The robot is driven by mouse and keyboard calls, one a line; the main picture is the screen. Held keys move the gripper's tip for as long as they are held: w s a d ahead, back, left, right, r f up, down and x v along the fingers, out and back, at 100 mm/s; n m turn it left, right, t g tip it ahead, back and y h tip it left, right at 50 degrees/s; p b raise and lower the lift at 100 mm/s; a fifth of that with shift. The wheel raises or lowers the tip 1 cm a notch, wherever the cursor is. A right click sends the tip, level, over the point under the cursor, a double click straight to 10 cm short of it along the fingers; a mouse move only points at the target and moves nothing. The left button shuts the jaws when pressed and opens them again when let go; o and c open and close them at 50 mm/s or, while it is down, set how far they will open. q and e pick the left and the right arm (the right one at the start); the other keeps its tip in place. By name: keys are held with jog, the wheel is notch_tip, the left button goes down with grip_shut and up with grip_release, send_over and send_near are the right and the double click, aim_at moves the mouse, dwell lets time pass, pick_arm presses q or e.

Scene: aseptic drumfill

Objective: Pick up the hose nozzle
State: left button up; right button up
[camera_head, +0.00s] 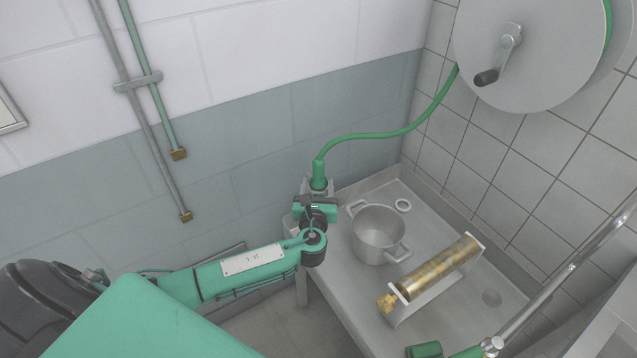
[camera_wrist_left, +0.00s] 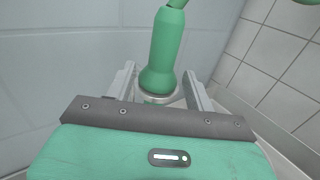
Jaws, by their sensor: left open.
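The hose nozzle (camera_head: 318,172) is a green, bottle-shaped piece at the end of the green hose. It stands upright at the back left corner of the steel table, near the tiled wall. It also shows in the left wrist view (camera_wrist_left: 163,55), between the two fingers. My left gripper (camera_head: 317,188) is around the nozzle's lower part, with its jaws open. In the left wrist view, my left gripper (camera_wrist_left: 160,80) has one grey finger on each side of the nozzle, with a gap visible on both sides. The nozzle's bottom end is hidden behind the gripper body.
A steel pot (camera_head: 379,232) with two handles stands just right of the gripper. The hose (camera_head: 385,135) runs up to a wall reel (camera_head: 530,50).

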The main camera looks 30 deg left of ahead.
aim_at(319, 175)
pick_arm(q)
jog(key=shift+w+a, duration=0.15)
jog(key=shift+w, duration=0.15)
jog(key=b+x, duration=0.2)
jog(key=x, duration=0.2)
jog(key=shift+w+f, duration=0.1)
jog(key=shift+w, duration=0.05)
jog(key=shift+w+a, duration=0.15)
jog(key=shift+w, duration=0.15)
pick_arm(e)
jog(key=w, duration=0.3)
jog(key=w+a+r, duration=0.1)
jog(key=shift+w+a, duration=0.1)
jog(key=shift+w, duration=0.1)
pick_arm(q)
jog(key=c, duration=1.1)
